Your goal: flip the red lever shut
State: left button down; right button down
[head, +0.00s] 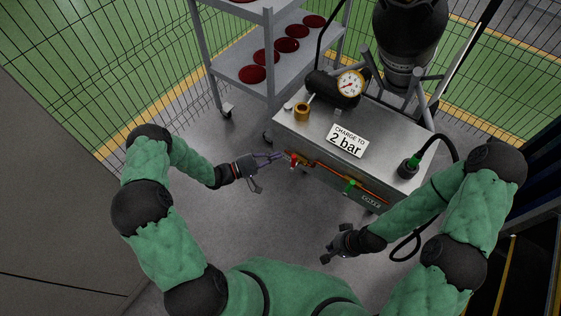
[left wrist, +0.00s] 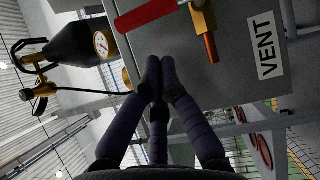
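The red lever (head: 294,160) is on the near side of the metal cart, at its left end. In the left wrist view the red lever (left wrist: 150,14) slants across the top, beside a brass valve body (left wrist: 203,20). My left gripper (head: 280,155) points at the lever from the left, with its fingertips close to it. In the left wrist view the left gripper's (left wrist: 160,65) two fingertips are together with nothing between them; they appear below the lever, apart from it. My right gripper (head: 335,248) is in front of the cart, its fingers too small to read.
The cart (head: 295,125) carries a gauge (head: 350,84), a brass fitting (head: 302,112) and a "CHARGE TO 2 bar" sign (head: 346,141). A green handle (head: 351,187) is further right on its front. A VENT label (left wrist: 266,45) is near the valve. A shelf (head: 240,70) stands behind left.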

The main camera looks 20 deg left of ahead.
pick_arm(q)
jog(key=p+v, duration=0.2)
jog(key=v, duration=0.8)
jog(key=shift+a+r, duration=0.2)
jog(key=shift+a, duration=0.2)
jog(key=shift+w, duration=0.1)
